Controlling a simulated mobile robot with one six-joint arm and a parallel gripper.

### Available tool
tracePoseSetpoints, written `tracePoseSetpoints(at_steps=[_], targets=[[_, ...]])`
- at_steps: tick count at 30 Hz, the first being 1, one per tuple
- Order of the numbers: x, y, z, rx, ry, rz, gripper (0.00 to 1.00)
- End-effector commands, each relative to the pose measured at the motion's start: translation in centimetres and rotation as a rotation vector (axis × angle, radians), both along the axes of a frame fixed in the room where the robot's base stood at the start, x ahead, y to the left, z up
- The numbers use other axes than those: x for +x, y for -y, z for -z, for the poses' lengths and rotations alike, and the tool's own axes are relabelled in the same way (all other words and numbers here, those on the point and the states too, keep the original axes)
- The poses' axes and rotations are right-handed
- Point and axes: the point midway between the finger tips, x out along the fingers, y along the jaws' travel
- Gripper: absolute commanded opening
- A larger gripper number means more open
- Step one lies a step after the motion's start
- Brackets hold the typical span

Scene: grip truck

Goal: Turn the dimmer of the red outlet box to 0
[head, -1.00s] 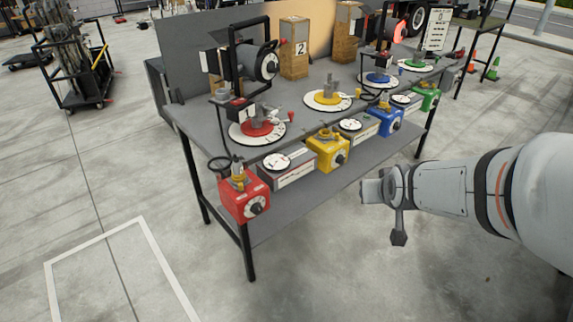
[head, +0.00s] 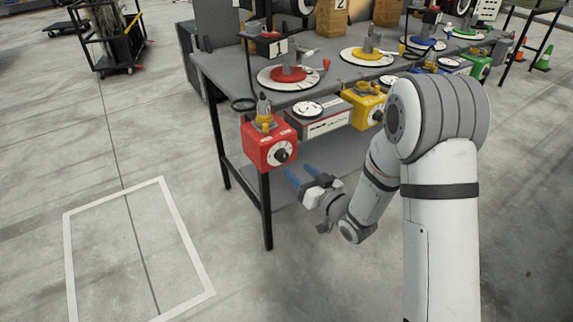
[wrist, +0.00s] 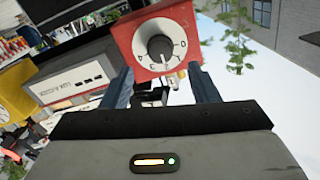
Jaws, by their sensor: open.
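The red outlet box (head: 268,146) hangs at the near left corner of the workbench. Its dimmer (head: 282,155) is a black knob on a white dial on the front face.
A grey unit with a white dial (head: 318,120) and a yellow outlet box (head: 366,106) stand right of the red box. The workbench leg (head: 266,210) is close to my gripper. Floor with a white outline (head: 68,255) is clear at left.

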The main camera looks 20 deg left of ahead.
Motion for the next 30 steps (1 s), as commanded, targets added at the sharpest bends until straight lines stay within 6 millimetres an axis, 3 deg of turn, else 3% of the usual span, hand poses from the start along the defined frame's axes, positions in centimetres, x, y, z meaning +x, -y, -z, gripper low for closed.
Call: tracePoseSetpoints(at_steps=[10, 21, 30], targets=[[3.1, -4.1, -0.1, -0.001, 0.001, 0.0, 0.54], [3.7, -4.7, -0.1, 0.0, 0.0, 0.002, 0.54], [3.7, -4.7, -0.1, -0.001, 0.0, 0.003, 0.32]])
